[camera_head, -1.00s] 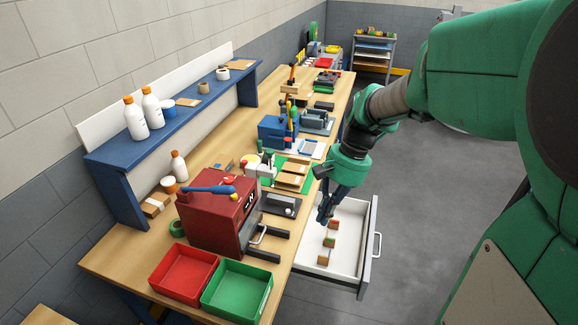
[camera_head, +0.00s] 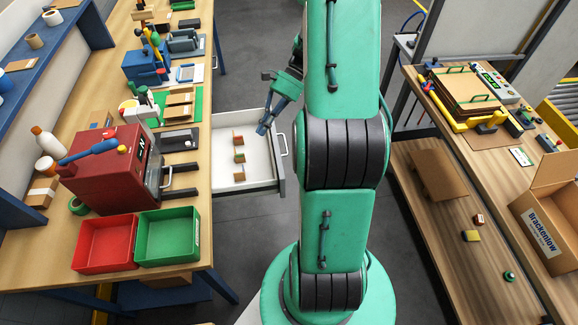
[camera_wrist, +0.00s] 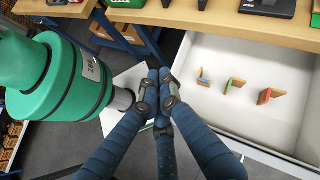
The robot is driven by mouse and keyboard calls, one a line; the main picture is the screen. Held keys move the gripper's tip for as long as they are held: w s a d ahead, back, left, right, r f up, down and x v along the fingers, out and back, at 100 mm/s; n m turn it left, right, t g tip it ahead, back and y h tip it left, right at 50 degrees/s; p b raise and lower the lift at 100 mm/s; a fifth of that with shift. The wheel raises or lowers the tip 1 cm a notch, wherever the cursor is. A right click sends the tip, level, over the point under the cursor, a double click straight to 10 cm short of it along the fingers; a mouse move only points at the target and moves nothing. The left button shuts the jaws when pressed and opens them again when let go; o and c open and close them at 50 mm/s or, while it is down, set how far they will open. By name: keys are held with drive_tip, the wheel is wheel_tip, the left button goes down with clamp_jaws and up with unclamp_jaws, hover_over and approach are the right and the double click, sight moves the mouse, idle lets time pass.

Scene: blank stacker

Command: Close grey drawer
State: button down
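The grey drawer (camera_head: 285,167) stands open from the right side of the workbench. It has a grey front with a bar handle and a white inside; its inside also shows in the wrist view (camera_wrist: 240,60). Three small brown pieces (camera_head: 239,155) with coloured parts lie in it; they show in the wrist view (camera_wrist: 233,84) too. My gripper (camera_head: 263,128) points down at the drawer's far side, near its front corner, in the head view. In the wrist view its blue fingers (camera_wrist: 159,76) are together with nothing between them. Whether they touch the drawer cannot be told.
The wooden workbench (camera_head: 214,200) carries a red machine (camera_head: 108,170), a red bin (camera_head: 104,243) and a green bin (camera_head: 167,237). A second bench (camera_head: 450,170) with a cardboard box (camera_head: 548,222) stands at the right. Open grey floor (camera_head: 240,75) lies beyond the drawer.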

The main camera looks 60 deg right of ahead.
drive_tip(key=s+d+f+m+t+y, duration=0.1)
drive_tip(key=s+d+f+m+t, duration=0.4)
drive_tip(key=f, duration=0.7)
drive_tip(key=s+d+f+m+t+y, duration=0.1)
drive_tip(key=s+d+f+m+t, duration=0.5)
drive_tip(key=s+d+f, duration=0.4)
wheel_tip(320, 180, down, 4)
drive_tip(key=shift+s+d+r+m+t+y, duration=0.2)
drive_tip(key=shift+d+m+t+y, duration=0.15)
drive_tip(key=shift+d, duration=0.65)
drive_tip(key=shift+w+a, duration=0.1)
drive_tip(key=b+x, duration=0.1)
drive_tip(key=x, duration=1.3)
drive_tip(key=shift+b, duration=0.35)
drive_tip(key=p, duration=0.3)
approach(218, 182)
drive_tip(key=w+a+r, duration=0.1)
drive_tip(key=w+a, duration=0.1)
drive_tip(key=w+a+r, duration=0.2)
drive_tip(key=a, duration=0.1)
drive_tip(key=w+a+r, duration=0.1)
drive_tip(key=w+a, duration=0.1)
drive_tip(key=w, duration=0.1)
drive_tip(key=shift+a+r, duration=0.2)
drive_tip(key=shift+r, duration=0.05)
